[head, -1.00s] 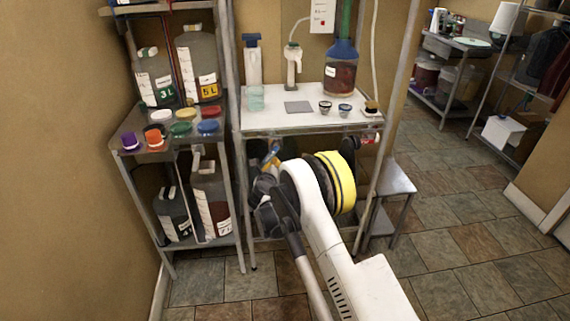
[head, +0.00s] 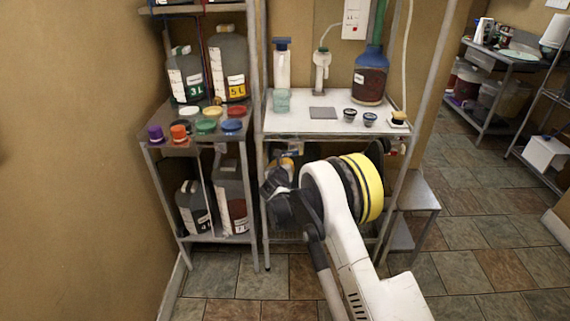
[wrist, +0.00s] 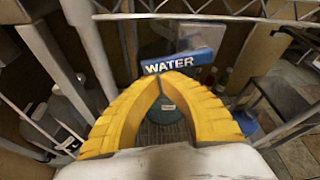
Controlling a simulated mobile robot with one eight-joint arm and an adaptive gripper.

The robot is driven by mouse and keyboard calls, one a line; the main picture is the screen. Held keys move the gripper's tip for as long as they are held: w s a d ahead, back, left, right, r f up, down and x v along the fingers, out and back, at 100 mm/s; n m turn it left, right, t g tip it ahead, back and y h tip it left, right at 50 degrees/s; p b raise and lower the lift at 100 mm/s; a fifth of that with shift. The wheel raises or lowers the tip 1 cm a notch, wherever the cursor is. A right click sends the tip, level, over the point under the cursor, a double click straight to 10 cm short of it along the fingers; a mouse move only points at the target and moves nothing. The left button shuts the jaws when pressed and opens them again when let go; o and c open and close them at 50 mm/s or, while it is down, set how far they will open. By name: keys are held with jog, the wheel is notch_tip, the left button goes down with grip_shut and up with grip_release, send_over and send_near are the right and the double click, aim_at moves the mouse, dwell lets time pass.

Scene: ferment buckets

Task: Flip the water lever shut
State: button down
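A blue bar lettered WATER (wrist: 184,61) is in the upper middle of the wrist view, just beyond the fingertips. It looks like the water lever's handle, slightly tilted, with its right end higher. My gripper (wrist: 163,78) shows its two yellow fingers arched with the tips together, and nothing is seen between the tips. The tips are close below the bar; I cannot tell if they touch it. In the head view my gripper (head: 288,163) is under the white-topped table, largely hidden by my arm, and the lever cannot be made out.
The white-topped table (head: 335,127) stands above my gripper, with small cups, a glass and a large bottle (head: 370,82). A rack with jugs and coloured lids (head: 207,126) stands left. A low metal stool (head: 415,192) is right. The tiled floor at right is open.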

jog(key=shift+d, duration=0.15)
jog(key=shift+d+r, duration=0.1)
jog(key=shift+d, duration=0.6)
jog(key=s+p, duration=0.2)
jog(key=s, duration=0.7)
jog(key=shift+s+f+p, duration=0.25)
jog(key=shift+f+p, duration=0.05)
jog(key=shift+f, duration=0.05)
